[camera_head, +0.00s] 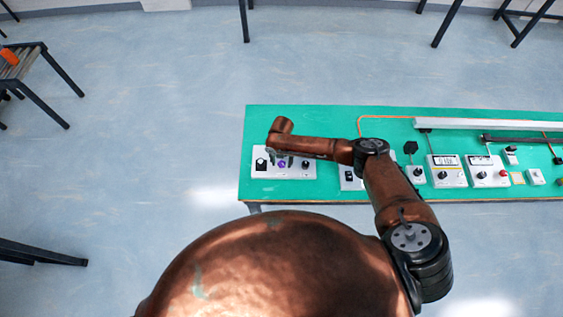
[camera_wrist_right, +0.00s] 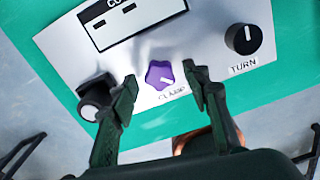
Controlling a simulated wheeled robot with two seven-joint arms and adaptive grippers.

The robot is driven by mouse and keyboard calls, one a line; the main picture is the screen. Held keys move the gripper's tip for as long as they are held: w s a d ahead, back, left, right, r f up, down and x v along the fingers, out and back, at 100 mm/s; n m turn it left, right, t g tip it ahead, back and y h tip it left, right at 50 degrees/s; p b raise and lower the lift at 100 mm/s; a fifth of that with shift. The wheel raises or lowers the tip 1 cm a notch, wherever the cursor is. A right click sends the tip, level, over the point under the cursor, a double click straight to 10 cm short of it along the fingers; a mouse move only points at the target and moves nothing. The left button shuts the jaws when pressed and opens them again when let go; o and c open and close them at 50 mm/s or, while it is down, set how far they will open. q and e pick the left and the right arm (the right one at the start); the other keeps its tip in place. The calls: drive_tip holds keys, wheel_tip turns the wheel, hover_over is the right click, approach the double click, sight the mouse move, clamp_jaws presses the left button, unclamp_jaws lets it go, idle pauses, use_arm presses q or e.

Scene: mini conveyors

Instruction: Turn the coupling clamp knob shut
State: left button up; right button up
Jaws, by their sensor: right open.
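The clamp knob (camera_wrist_right: 159,74) is purple and lobed, with a white pointer mark and a partly readable "CLAMP" label below it in the right wrist view. It also shows in the head view as a small purple spot (camera_head: 282,163) on the white coupling panel (camera_head: 262,173). My right gripper (camera_wrist_right: 163,87) is open in the right wrist view, its two dark fingers on either side of the knob in the picture. I see no finger touching the knob, and cannot tell the height between them. My left gripper is not in view.
A slotted box (camera_wrist_right: 120,20) is above. More control panels (camera_head: 446,170) line the green table (camera_head: 318,119) to the right.

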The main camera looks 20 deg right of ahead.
drive_tip(key=shift+f, duration=0.2)
drive_tip(key=c, duration=1.2)
